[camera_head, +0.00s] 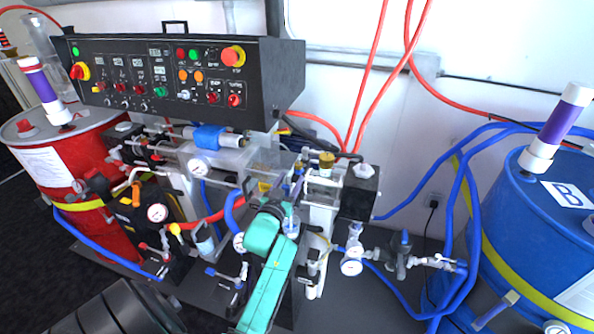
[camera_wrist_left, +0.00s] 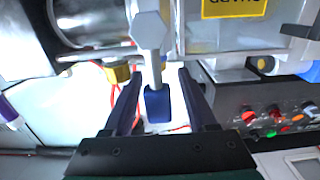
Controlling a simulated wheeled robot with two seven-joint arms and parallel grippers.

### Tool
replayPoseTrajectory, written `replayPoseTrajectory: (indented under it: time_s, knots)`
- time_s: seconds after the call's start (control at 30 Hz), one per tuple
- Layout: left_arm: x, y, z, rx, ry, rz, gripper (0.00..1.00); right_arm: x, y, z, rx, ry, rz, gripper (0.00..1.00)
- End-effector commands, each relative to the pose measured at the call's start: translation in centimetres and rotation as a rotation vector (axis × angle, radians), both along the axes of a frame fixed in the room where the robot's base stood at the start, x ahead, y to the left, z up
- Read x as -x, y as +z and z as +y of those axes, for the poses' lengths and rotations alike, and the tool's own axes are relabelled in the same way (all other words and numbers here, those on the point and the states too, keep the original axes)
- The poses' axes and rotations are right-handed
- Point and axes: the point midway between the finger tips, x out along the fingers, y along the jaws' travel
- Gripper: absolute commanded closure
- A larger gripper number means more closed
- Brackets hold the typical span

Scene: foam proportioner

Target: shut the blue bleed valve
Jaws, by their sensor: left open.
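In the left wrist view, a blue valve handle (camera_wrist_left: 158,104) sits on a metal stem with a hex head (camera_wrist_left: 149,31). My left gripper (camera_wrist_left: 160,98) is open, with one dark finger on each side of the blue handle. The handle lies between the fingers; a gap shows on both sides, and I see no clear contact. In the head view, my left gripper (camera_head: 294,188) is at the middle of the pump assembly, at the end of my teal wrist. The blue handle cannot be made out there. My right gripper is not in view.
A black control panel (camera_head: 150,75) overhangs the assembly at the upper left. A red drum (camera_head: 90,160) stands left and a blue drum (camera_head: 540,230) right. Red and blue hoses, gauges and other small valves (camera_head: 404,240) crowd around my arm. A yellow label (camera_wrist_left: 233,8) is close by.

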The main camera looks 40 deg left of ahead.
Motion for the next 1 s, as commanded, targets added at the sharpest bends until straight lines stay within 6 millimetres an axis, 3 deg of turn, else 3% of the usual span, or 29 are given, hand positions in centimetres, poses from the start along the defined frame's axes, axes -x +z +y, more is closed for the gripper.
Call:
replayPoseTrajectory:
  time_s: [0.23,0.3,0.4,1.0]
  knots:
    - [0.0,0.0,0.0,0.0,0.0,0.0,0.43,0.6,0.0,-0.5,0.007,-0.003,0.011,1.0]
    - [0.0,0.0,0.0,0.0,0.0,0.0,0.69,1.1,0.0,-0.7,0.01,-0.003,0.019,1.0]
    - [0.0,0.0,0.0,0.0,0.0,0.0,1.0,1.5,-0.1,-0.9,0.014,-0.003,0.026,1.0]
    - [0.0,-0.1,0.0,0.001,0.0,0.003,1.0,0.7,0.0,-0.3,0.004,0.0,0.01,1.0]
